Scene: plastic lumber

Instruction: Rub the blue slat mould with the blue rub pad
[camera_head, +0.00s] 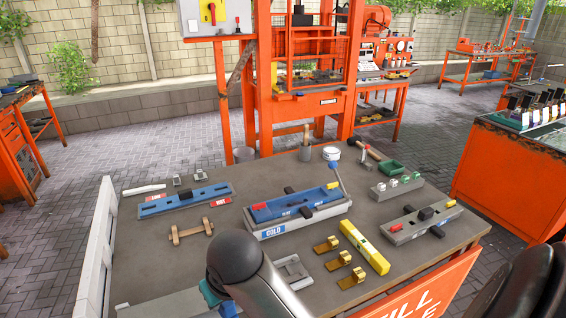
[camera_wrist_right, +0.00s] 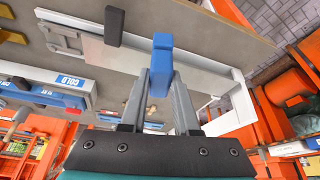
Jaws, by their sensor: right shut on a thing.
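In the head view a long blue mould (camera_head: 290,208) sits in a grey tray labelled COLD at the middle of the table. The COLD mould shows at the left of the right wrist view (camera_wrist_right: 40,93). My right gripper (camera_wrist_right: 160,85) is shut on the blue rub pad (camera_wrist_right: 162,62), apart from both moulds. In the head view my arm hides the right gripper's fingers. My left gripper is not in view.
The table (camera_head: 150,258) also holds a yellow bar (camera_head: 364,247), several brass brackets (camera_head: 339,262), a wooden piece (camera_head: 191,231) and a grey mould (camera_head: 422,224) at right. A white panel (camera_head: 97,245) stands along the left edge.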

